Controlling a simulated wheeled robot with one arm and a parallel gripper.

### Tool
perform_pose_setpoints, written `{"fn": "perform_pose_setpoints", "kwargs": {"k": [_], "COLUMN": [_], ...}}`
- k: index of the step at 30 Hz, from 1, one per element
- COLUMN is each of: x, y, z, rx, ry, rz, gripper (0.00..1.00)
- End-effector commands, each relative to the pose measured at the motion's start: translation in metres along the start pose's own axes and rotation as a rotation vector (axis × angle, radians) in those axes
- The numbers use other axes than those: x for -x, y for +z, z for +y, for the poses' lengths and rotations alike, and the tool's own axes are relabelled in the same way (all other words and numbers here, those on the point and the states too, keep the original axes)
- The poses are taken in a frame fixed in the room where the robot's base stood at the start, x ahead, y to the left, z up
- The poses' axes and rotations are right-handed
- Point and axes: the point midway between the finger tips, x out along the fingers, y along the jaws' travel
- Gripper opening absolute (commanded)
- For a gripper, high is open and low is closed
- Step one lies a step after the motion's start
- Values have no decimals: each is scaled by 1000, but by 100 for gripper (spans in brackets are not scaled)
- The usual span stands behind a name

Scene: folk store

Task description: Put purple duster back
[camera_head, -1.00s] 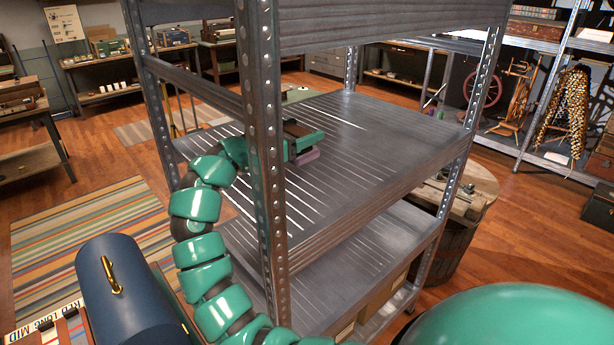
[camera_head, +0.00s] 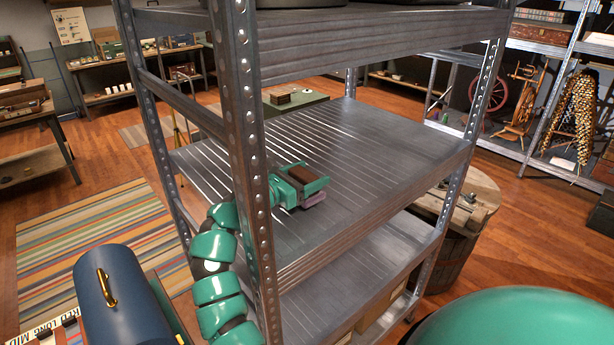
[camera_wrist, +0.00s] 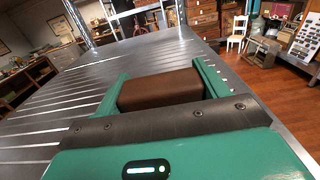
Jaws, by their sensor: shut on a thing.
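My gripper (camera_head: 312,181) is green and shut on the purple duster (camera_head: 313,199) above the middle shelf (camera_head: 385,140) of a grey metal rack. In the head view the duster shows a brown top and a mauve strip along its lower side. In the wrist view the duster's brown top (camera_wrist: 160,88) sits between the two green fingers, and its purple part is hidden. The gripper is near the shelf's front left part, beside the front post. I cannot tell whether the duster touches the shelf.
The middle shelf is otherwise bare, with free room right and behind. The front post (camera_head: 245,150) stands close to my arm, and an upper shelf (camera_head: 390,42) hangs above. A lower shelf (camera_head: 350,255) lies below. A wooden barrel (camera_head: 455,215) stands right of the rack.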

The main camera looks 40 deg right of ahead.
Motion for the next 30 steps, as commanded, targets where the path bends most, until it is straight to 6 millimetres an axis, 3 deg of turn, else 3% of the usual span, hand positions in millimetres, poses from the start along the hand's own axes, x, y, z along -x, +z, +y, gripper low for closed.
{"fn": "perform_pose_setpoints", "kwargs": {"k": [5, 17, 18, 21, 30], "x": [1, 0, 0, 0, 0], "y": [-15, -19, -18, -18, -17], "z": [0, 0, 0, 0, 0], "rx": [2, 0, 0, 0, 0], "ry": [2, 1, 2, 1, 2], "rz": [1, 0, 0, 0, 0], "gripper": [44, 44, 76, 94, 94]}}
